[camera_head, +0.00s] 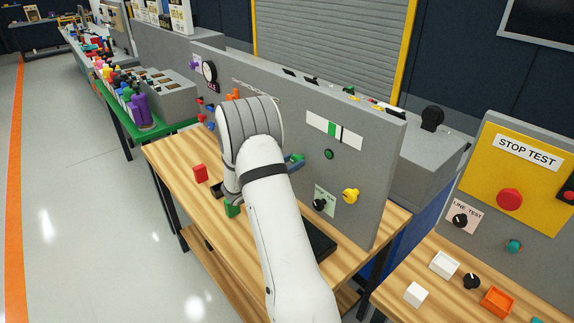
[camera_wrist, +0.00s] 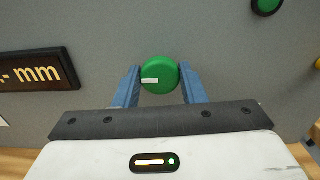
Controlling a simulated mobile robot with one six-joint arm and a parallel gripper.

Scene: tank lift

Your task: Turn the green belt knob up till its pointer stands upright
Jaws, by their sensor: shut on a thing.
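The green belt knob (camera_wrist: 160,72) is on the grey panel in the middle of the wrist view. Its white pointer mark lies level, running from near its middle to its left edge. The two blue fingers of my gripper (camera_wrist: 160,88) stand on its left and right sides, shut on it. In the head view my gripper (camera_head: 293,161) is at the panel face, mostly behind my white arm. The knob is largely hidden there.
A dark display reading mm (camera_wrist: 35,72) is left of the knob. A green round button (camera_head: 328,154) sits up and to the right. A yellow knob (camera_head: 350,196) and a black knob (camera_head: 319,204) are lower right. A red block (camera_head: 200,173) stands on the wooden bench (camera_head: 172,158).

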